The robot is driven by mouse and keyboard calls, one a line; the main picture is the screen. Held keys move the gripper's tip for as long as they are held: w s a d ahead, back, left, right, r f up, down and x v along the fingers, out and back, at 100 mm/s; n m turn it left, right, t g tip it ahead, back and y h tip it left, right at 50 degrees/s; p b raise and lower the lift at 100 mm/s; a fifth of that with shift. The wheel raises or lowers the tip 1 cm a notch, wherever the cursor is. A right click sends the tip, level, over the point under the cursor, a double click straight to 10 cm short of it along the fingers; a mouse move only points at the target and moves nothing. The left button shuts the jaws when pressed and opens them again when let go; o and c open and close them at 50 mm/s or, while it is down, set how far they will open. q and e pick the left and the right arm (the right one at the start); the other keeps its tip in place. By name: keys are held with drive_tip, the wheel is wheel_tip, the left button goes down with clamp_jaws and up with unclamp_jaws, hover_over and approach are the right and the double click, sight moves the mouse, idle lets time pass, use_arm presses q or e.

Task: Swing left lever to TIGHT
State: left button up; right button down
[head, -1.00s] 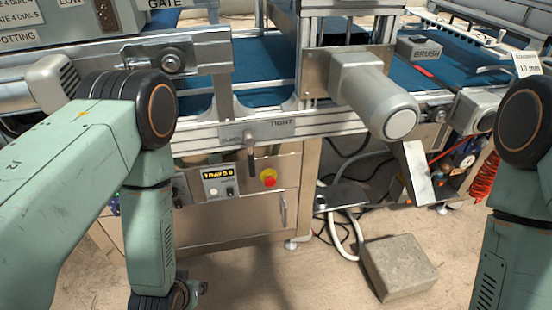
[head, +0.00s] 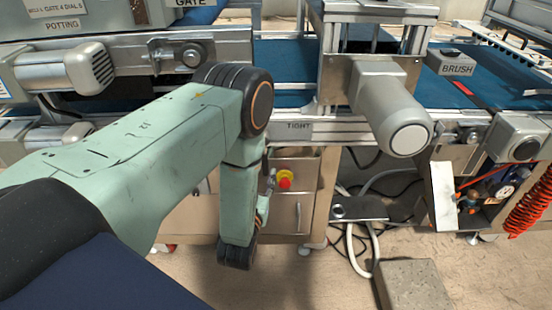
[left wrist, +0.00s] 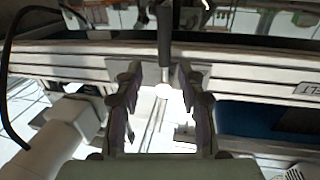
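Only the plate's TIGHT end (head: 299,127) shows, right of my elbow. A small part of my left gripper (head: 266,188) shows beside my forearm, below the rail. My right gripper is out of view.
A red and yellow stop button (head: 285,179) is on the cabinet just right of my left gripper. A grey motor (head: 393,110) juts forward from the machine. A grey block (head: 412,287) lies on the floor.

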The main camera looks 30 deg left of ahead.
use_arm(q)
drive_tip(key=shift+a+b+x, duration=0.2)
drive_tip(key=shift+b+x, duration=0.3)
drive_tip(key=shift+x, duration=1.4)
drive_tip(key=shift+a+b+x, duration=0.2)
drive_tip(key=shift+b+x, duration=0.25)
drive_tip(key=shift+x, duration=1.45)
drive_tip(key=shift+s, duration=0.1)
clamp_jaws()
drive_tip(key=shift+f, duration=0.1)
